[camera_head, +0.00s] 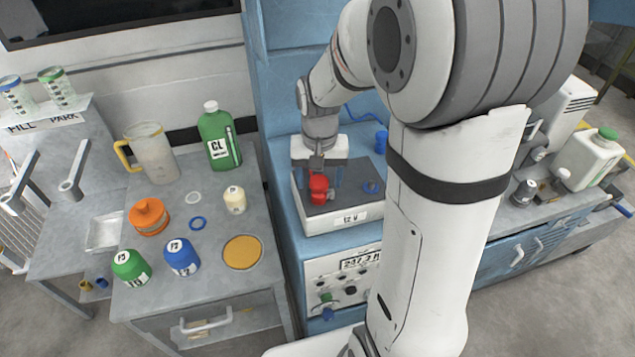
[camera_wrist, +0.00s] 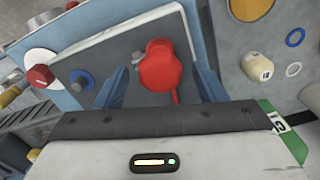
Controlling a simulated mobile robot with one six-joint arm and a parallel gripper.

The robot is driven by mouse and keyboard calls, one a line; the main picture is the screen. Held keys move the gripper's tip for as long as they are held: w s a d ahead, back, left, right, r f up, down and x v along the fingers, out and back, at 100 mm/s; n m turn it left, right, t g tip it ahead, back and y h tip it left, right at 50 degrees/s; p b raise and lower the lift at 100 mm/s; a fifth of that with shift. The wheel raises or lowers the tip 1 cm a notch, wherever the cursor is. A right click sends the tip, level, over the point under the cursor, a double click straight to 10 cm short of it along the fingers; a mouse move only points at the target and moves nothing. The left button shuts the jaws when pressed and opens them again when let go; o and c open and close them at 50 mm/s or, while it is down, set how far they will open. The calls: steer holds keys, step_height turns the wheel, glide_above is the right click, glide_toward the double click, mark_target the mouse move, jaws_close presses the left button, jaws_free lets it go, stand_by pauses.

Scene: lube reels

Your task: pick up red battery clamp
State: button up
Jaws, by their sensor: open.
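The red battery clamp (camera_head: 319,185) sits on the dark top of the white 12 V battery (camera_head: 345,216) on the blue cabinet. In the wrist view the clamp (camera_wrist: 160,68) is a rounded red piece with a narrow red tail, beside a grey post. My gripper (camera_wrist: 160,85) is open, with one blue finger on each side of the clamp. In the head view my gripper (camera_head: 325,172) is at the clamp and partly hides it. I cannot tell whether a finger touches it.
A blue piece (camera_head: 371,187) lies on the battery top to the right. The left bench holds a green CL bottle (camera_head: 219,138), a clear jug (camera_head: 152,155), an orange container (camera_head: 149,217) and several small caps. A white jug with a green cap (camera_head: 590,160) stands far right.

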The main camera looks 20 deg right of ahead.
mark_target(319, 188)
step_height(319, 188, down, 4)
steer(key=shift+r, duration=0.25)
steer(key=shift+s, duration=0.1)
steer(key=c, duration=1.1)
